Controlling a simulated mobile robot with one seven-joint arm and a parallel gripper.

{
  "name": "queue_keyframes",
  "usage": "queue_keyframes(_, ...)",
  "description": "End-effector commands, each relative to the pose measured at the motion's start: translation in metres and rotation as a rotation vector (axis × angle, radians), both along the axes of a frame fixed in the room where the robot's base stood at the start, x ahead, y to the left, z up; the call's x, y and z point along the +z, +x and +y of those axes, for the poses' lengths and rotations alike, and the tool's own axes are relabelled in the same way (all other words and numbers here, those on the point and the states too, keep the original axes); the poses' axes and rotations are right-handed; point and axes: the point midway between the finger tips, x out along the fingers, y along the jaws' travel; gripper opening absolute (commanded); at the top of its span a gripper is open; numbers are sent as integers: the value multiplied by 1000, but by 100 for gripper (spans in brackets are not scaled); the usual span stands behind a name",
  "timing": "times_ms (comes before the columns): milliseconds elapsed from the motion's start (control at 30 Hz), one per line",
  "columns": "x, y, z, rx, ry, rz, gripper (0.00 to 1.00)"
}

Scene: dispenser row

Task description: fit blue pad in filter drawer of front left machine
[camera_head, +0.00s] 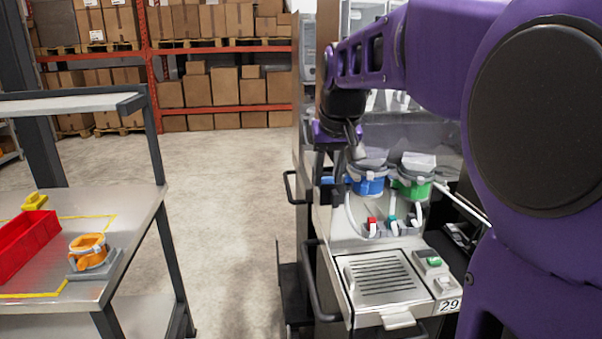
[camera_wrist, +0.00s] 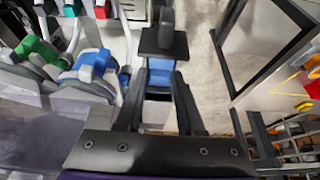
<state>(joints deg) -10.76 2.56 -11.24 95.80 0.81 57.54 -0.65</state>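The blue pad (camera_wrist: 161,75) lies between the two fingers of my gripper (camera_wrist: 161,82) in the wrist view, and both fingertips appear to touch its sides. A small blue patch of the pad (camera_head: 327,181) shows below my wrist in the head view. A black block with a knob, which looks like the front of the filter drawer (camera_wrist: 163,42), is right beside the pad. It also shows in the head view (camera_head: 327,195), at the left side of the front left machine (camera_head: 345,225). My fingers hide the drawer's inside, and I cannot tell whether the pad is seated.
A blue canister (camera_head: 368,186) and a green canister (camera_head: 412,188) stand close to my gripper. Below them are small taps and a slotted tray (camera_head: 383,278). A metal table (camera_head: 130,215) with a red bin (camera_head: 24,245) stands at left, with open floor between.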

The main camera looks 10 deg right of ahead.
Motion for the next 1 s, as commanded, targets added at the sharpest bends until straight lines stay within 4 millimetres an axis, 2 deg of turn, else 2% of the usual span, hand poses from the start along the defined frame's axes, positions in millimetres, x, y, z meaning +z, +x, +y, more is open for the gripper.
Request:
queue_keyframes(33,-19,-5,0,0,-3,45,46)
queue_keyframes(67,-18,-6,0,0,-3,45,46)
queue_keyframes(1000,19,-18,0,-1,-2,32,46)
